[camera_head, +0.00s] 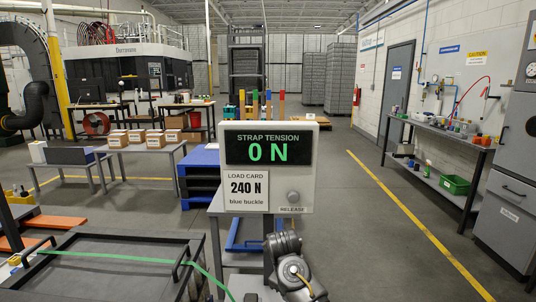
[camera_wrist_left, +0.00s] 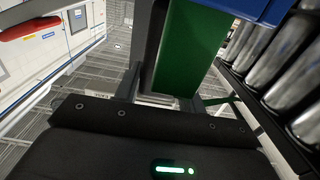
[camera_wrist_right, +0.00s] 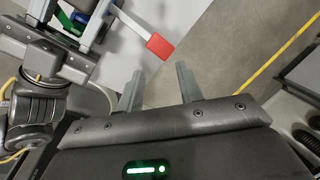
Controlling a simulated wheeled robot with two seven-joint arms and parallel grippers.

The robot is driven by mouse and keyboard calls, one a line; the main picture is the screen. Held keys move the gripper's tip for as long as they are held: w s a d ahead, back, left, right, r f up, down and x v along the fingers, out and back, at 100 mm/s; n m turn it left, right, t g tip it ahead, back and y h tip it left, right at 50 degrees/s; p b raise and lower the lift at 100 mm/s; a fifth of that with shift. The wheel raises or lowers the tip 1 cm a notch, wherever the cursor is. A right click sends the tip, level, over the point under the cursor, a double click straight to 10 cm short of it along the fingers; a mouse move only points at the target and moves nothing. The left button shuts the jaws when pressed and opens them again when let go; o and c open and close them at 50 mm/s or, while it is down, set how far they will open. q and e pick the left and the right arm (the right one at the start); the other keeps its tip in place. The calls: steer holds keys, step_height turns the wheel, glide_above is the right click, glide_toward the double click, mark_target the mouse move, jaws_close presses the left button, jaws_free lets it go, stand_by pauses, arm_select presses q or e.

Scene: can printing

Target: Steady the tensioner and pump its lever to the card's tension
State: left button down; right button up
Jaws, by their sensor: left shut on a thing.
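The tension display (camera_head: 268,150) in the head view reads 0 N; its load card (camera_head: 247,189) says 240 N, blue buckle. My left gripper (camera_wrist_left: 163,85) is shut on the tensioner (camera_wrist_left: 186,50), whose dark and green body stands between its fingers, with a blue part (camera_wrist_left: 250,8) above. The display hides most of this in the head view. In the right wrist view, the lever's red tip (camera_wrist_right: 160,45) lies just beyond my right gripper (camera_wrist_right: 160,72), which is open and empty with its fingers apart. A green strap (camera_head: 120,256) runs over the dark surface at lower left.
A release knob (camera_head: 293,196) is on the display panel. Silver cans (camera_wrist_left: 282,72) stand close by at the right of the left wrist view. A workbench (camera_head: 440,146) and grey cabinet (camera_head: 512,195) line the right. The floor between them and the display is clear.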

steer(key=c, duration=0.7)
steer(key=shift+a+r, duration=0.15)
steer(key=shift+r, duration=0.05)
jaws_close()
steer(key=r+n, duration=0.1)
steer(key=n, duration=0.7)
steer(key=a+r+n, duration=0.1)
steer(key=r+n, duration=0.1)
steer(key=n, duration=0.6)
steer(key=r+n+t, duration=0.1)
steer(key=n, duration=0.8)
steer(key=shift+s+a+r, duration=0.35)
steer(key=shift+s+r, duration=0.05)
